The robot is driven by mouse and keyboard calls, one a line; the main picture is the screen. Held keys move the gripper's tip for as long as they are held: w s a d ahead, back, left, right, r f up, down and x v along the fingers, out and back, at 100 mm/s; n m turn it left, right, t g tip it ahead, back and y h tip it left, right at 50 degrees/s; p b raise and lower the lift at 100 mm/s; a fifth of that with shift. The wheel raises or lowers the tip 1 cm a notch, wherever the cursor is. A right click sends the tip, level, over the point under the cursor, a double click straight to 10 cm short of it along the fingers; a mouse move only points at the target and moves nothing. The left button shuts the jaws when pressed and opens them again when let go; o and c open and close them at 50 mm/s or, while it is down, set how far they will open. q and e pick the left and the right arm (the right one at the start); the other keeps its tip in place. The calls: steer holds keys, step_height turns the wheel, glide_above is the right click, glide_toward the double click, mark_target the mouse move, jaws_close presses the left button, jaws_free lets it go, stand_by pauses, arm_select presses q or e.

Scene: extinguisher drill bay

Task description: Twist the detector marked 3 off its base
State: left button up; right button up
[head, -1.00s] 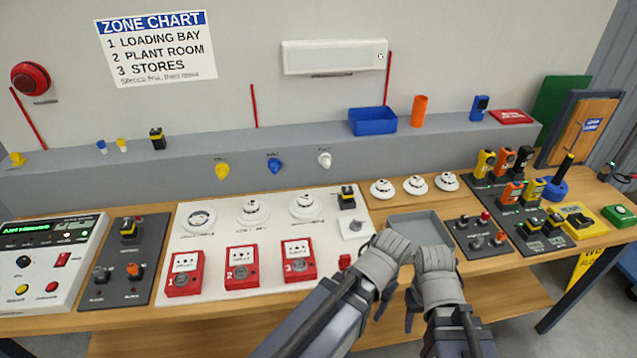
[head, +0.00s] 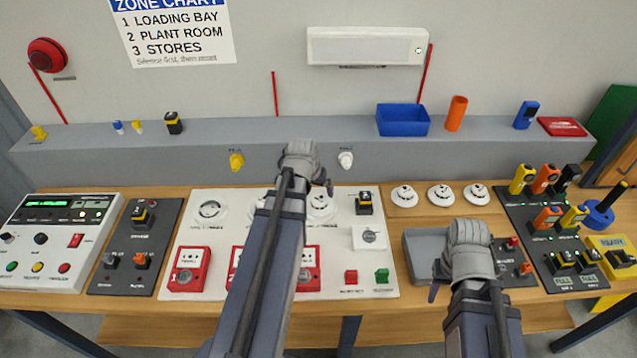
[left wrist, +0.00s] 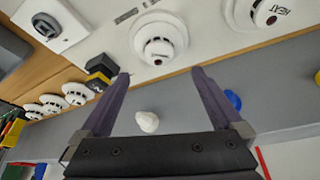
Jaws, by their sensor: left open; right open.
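The white round detector 3 (head: 321,207) is on the white panel, right of the middle detector. My left arm partly covers it in the head view. In the left wrist view the detector (left wrist: 160,40) lies just beyond the open fingertips of my left gripper (left wrist: 160,72), roughly centred between them and not gripped. Its number cannot be read. The neighbouring detector (left wrist: 262,12) shows the word HEAT and is cut by the picture edge. My right gripper (head: 466,262) is open over the grey tray (head: 420,248), its fingers mostly hidden.
A white knob (head: 346,160) is on the grey ledge front behind. Several spare detectors (head: 440,196) sit to the right.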

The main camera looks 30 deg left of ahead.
mark_target(319, 199)
arm_select(q)
steer(key=shift+b+x, duration=3.65)
steer(key=shift+x, duration=0.35)
steer(key=shift+s, duration=0.1)
steer(key=c, duration=1.5)
steer(key=shift+d+n+y, duration=0.1)
steer(key=shift+n+y, duration=0.3)
steer(key=shift+n, duration=0.5)
steer(key=shift+c, duration=0.2)
